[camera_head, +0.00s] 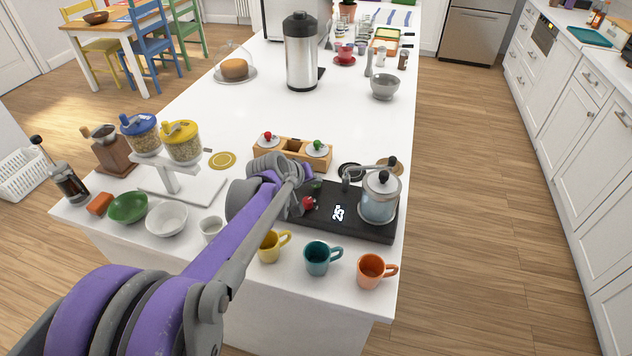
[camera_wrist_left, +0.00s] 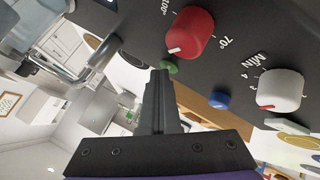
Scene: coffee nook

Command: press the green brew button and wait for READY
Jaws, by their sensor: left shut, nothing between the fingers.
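The black brew base (camera_head: 350,222) stands on the white island with a glass-and-steel kettle (camera_head: 378,203) on its right end. Its display (camera_head: 338,213) reads 25°. A red knob (camera_head: 309,203) shows on the base, partly behind my left arm. The left wrist view shows the panel close up, with the green button (camera_wrist_left: 169,67) just beyond my left gripper's fingertips (camera_wrist_left: 160,76). The fingers are shut and empty; whether they touch the button I cannot tell. In the head view my left gripper (camera_head: 298,205) is partly hidden by its own wrist. My right gripper is not in view.
In the left wrist view, a red dial (camera_wrist_left: 190,32), a blue button (camera_wrist_left: 219,99) and a white dial (camera_wrist_left: 281,89) sit near the green button. Yellow (camera_head: 269,247), teal (camera_head: 318,259) and orange (camera_head: 371,271) mugs stand in front. A wooden box (camera_head: 292,153) stands behind.

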